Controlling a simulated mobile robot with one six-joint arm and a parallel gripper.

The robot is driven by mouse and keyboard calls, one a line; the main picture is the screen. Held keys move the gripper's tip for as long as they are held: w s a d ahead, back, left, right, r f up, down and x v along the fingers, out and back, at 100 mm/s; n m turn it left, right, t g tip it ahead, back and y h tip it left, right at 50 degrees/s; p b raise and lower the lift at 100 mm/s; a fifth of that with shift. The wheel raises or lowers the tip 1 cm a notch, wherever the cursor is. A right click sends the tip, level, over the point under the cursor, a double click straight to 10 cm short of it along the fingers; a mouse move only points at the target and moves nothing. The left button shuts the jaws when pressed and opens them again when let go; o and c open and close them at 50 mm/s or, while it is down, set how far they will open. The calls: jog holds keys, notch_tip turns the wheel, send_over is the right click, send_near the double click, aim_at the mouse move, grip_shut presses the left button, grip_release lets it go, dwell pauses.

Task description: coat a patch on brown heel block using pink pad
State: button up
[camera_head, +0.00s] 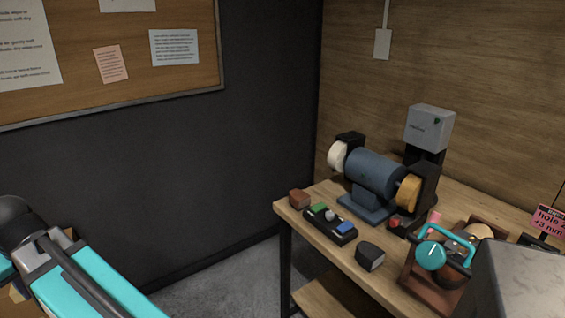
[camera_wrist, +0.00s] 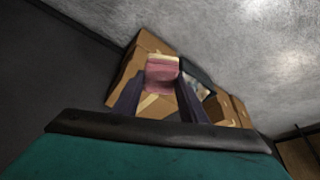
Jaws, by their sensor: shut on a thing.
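The pink pad (camera_wrist: 163,68) sits between the two dark fingers of my gripper (camera_wrist: 160,88) in the wrist view, with a pale yellowish strip along its far edge. My gripper is shut on it. The brown heel block (camera_head: 299,198) is a small reddish-brown block at the left corner of the workbench (camera_head: 285,210) in the head view. My arm is at the lower left there, well away from the bench, and the gripper's fingers do not show. The heel block is not seen in the wrist view.
A blue grinder (camera_head: 374,172) with white and tan wheels stands on the bench. In front are a black tray (camera_head: 344,239) with coloured pieces and a dark block (camera_head: 370,256). A brown tray (camera_head: 418,276) holds teal-handled items. Cardboard boxes (camera_wrist: 146,45) lie beyond my fingers.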

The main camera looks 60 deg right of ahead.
jog(key=shift+w+d+r, duration=0.1)
jog(key=shift+d, duration=0.2)
jog(key=s+d+r+m+g+h+p, duration=0.15)
jog(key=d+m+p, duration=0.25)
jog(key=d, duration=0.8)
jog(key=s+d+r+m+h+p, duration=0.1)
jog(key=s+d+m+p, duration=0.15)
jog(key=d, duration=1.05)
jog(key=s+d+r+m+g+h+p, duration=0.15)
jog(key=d+m+p, duration=0.3)
jog(key=d, duration=0.75)
jog(key=s+d+r+m+g+p, duration=0.2)
jog(key=s+d+m+p, duration=0.7)
jog(key=s+d, duration=2.1)
jog(key=m+g, duration=0.1)
jog(key=m, duration=0.1)
jog(key=shift+d+r+m+p, duration=0.25)
jog(key=shift+r+m+p, duration=0.05)
jog(key=shift+p, duration=0.05)
jog(key=shift+s+f, duration=0.1)
